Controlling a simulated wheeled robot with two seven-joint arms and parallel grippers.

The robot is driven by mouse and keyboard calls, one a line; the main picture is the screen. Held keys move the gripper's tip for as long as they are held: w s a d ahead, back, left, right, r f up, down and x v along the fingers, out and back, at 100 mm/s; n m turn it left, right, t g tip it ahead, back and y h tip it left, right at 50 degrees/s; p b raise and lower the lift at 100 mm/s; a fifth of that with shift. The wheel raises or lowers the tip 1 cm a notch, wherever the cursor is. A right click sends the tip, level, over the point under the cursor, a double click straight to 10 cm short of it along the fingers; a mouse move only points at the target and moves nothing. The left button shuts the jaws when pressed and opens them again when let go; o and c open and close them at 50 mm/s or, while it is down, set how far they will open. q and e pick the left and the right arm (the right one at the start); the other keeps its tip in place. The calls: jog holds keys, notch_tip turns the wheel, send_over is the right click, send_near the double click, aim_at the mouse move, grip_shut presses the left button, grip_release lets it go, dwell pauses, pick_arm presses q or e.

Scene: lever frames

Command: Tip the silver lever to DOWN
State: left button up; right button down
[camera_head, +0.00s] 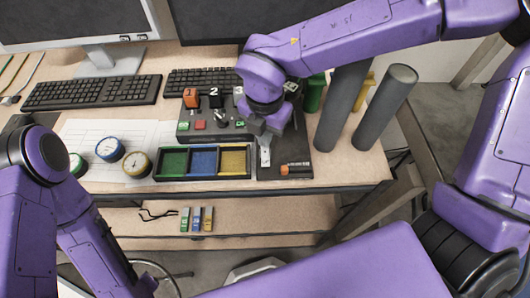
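My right gripper (266,128) points down over the dark board (290,148) at the right end of the desk fixtures. A pale silver piece (265,156) shows just below its fingers; the fingers partly hide it, and I cannot tell whether they touch it or how far apart they are. A small silver upright part (220,117) stands on the grey panel (186,133) to the left. I cannot tell for sure which of these is the silver lever, nor read its position marks. My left gripper is not in view; only the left arm shows.
Orange (190,97) and black (214,98) numbered blocks stand behind the panel. A tray with green, blue and yellow compartments (204,178) lies in front. An orange-black cylinder (297,168) lies on the board. Grey cylinders (385,106) stand right; keyboards (92,92) lie behind.

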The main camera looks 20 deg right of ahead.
jog(key=shift+f, duration=0.25)
jog(key=shift+r, duration=0.1)
notch_tip(320, 180, up, 7)
jog(key=p, duration=0.5)
jog(key=shift+p, duration=0.35)
